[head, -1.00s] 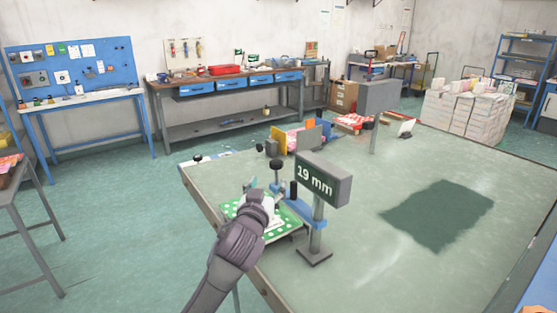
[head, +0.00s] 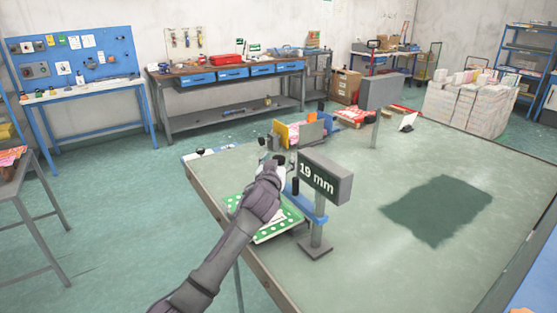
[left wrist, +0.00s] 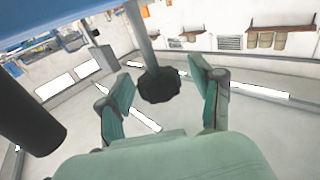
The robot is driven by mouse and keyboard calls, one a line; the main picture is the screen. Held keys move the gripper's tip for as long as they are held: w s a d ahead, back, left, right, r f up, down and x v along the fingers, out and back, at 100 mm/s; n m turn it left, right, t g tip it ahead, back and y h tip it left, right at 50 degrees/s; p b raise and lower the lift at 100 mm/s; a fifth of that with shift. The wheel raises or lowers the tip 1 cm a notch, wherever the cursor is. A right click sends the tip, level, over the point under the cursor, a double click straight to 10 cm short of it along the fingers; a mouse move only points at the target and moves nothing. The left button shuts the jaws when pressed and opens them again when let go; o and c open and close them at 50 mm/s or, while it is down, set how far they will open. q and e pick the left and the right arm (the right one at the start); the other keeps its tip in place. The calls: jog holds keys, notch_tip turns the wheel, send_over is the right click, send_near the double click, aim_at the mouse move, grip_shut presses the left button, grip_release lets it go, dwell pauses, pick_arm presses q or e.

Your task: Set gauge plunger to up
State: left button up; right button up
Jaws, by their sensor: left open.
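The gauge has a grey display box reading "19 mm" (head: 325,178) on a post, with a blue arm (head: 308,207) and a black cylinder beside it. My left gripper (head: 273,168) is raised just left of the display, above a green board with white dots (head: 278,229). In the left wrist view my open left gripper (left wrist: 162,90) has its two fingers on either side of a black knob (left wrist: 158,85) on a grey rod. Gaps show on both sides of the knob. In the head view my gripper mostly hides this area. My right gripper is out of view.
The gauge stands on the near left part of a large green table (head: 350,240). A grey box on a post (head: 381,91) and an organizer with coloured panels (head: 298,132) stand farther back. The table's right side is clear.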

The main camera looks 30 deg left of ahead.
pick_arm(q)
jog(key=shift+c, duration=0.8)
jog(key=shift+d, duration=0.1)
jog(key=c, duration=0.5)
grip_shut()
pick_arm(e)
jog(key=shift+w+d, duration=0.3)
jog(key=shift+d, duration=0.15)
pick_arm(q)
notch_tip(320, 180, up, 4)
jog(key=p, duration=0.2)
jog(key=shift+f+p, duration=0.1)
jog(key=shift+p, duration=0.2)
jog(key=shift+f, duration=0.1)
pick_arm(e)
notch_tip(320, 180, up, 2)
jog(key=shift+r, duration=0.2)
pick_arm(q)
jog(key=o, duration=0.7)
grip_release()
jog(key=shift+c, duration=0.2)
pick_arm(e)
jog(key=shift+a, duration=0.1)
